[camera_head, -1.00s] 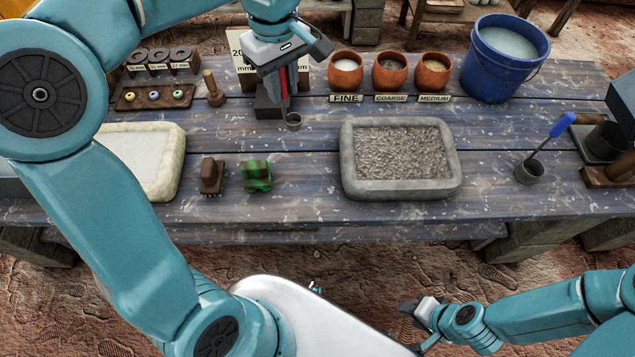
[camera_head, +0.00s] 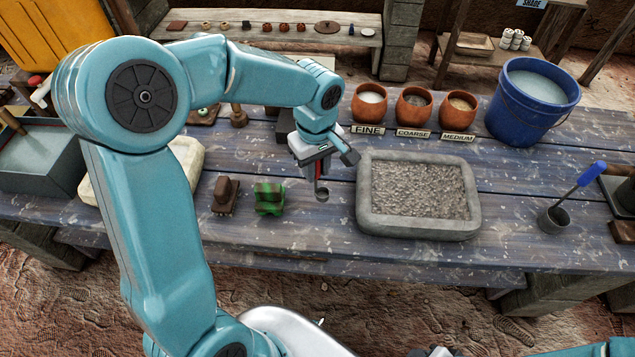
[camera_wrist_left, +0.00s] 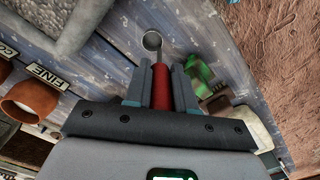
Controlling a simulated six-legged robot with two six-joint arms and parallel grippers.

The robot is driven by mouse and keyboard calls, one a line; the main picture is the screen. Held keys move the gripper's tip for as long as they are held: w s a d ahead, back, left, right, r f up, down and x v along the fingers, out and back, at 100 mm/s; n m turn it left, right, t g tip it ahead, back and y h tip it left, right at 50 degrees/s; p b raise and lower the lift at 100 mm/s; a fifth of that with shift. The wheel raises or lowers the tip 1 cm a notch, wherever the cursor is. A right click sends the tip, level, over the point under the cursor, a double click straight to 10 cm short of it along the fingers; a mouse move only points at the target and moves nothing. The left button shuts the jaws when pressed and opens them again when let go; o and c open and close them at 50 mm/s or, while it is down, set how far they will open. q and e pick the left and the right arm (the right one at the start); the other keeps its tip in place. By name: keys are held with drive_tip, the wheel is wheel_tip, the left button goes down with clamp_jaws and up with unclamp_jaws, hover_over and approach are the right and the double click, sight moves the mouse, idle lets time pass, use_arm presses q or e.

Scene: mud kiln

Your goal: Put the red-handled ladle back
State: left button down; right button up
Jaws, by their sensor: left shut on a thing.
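My left gripper (camera_head: 316,160) is shut on the red handle of the red-handled ladle (camera_head: 322,194). The ladle hangs with its small grey cup downward, over the planks just left of the grey stone tray. In the left wrist view the red handle (camera_wrist_left: 161,88) sits between both fingers, and the round cup (camera_wrist_left: 152,40) extends beyond them. A dark block-like stand (camera_head: 286,125) is behind the gripper, partly hidden by my arm. Only a small part of my right gripper (camera_head: 432,352) shows at the bottom edge; its fingers cannot be made out.
The grey stone tray (camera_head: 365,222) of gravel is right of the ladle. Clay pots with labels and a blue bucket (camera_head: 533,105) stand behind. A blue-handled ladle (camera_head: 553,219) is at right. The front planks are clear.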

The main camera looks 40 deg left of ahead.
sight(316, 193)
use_arm(q)
wheel_tip(316, 193, down, 6)
drive_tip(key=shift+r, duration=0.1)
drive_tip(key=shift+s, duration=0.1)
drive_tip(key=c, duration=0.9)
unclamp_jaws()
drive_tip(key=shift+c, duration=0.2)
